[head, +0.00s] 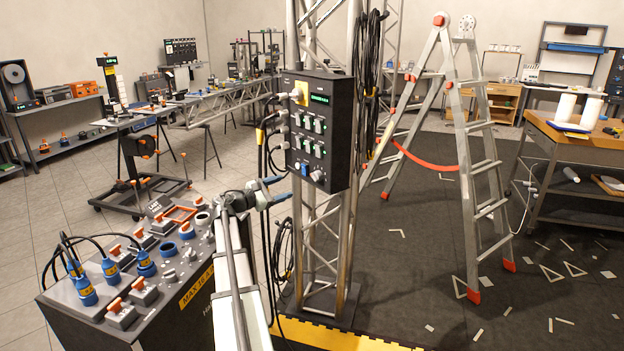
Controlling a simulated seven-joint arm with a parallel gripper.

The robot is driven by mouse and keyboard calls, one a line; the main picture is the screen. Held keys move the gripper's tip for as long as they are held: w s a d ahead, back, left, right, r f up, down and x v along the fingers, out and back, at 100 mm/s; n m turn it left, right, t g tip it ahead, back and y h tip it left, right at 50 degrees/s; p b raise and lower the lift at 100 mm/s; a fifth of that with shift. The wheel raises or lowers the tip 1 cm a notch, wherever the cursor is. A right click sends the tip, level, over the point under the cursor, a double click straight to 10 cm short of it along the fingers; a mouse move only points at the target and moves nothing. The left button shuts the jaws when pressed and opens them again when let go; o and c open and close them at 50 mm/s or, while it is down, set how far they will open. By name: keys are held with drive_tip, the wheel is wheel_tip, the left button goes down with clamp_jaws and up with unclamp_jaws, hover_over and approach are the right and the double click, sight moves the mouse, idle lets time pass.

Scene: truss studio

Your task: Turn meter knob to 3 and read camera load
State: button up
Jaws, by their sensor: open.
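A black meter box (318,125) hangs on the upright truss in the middle of the head view. Its face has a green-lit display (319,99), too small to read, and rows of switches or sockets. A pale round knob (317,176) sits low on the face, beside a blue part (304,169); its setting cannot be made out. My gripper (286,187), with blue fingers, is open and empty. In the picture it lies just left of and below the box's lower edge, apart from the knob. Nothing shows which item is the camera load.
A sloped console (178,268) with blue plugs and orange-topped parts stands at lower left. Cables hang along the truss left of the box. A stepladder (470,160) stands to the right, and a wooden workbench (575,145) at far right. Loose pieces litter the dark floor.

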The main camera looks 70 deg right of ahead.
sight(313, 178)
drive_tip(key=x, duration=1.3)
drive_tip(key=shift+s+d, duration=0.2)
drive_tip(key=shift+d, duration=0.15)
drive_tip(key=shift+c, duration=0.2)
drive_tip(key=c, duration=1)
drive_tip(key=m, duration=0.3)
drive_tip(key=shift+f+m, duration=0.1)
drive_tip(key=shift+m, duration=2.1)
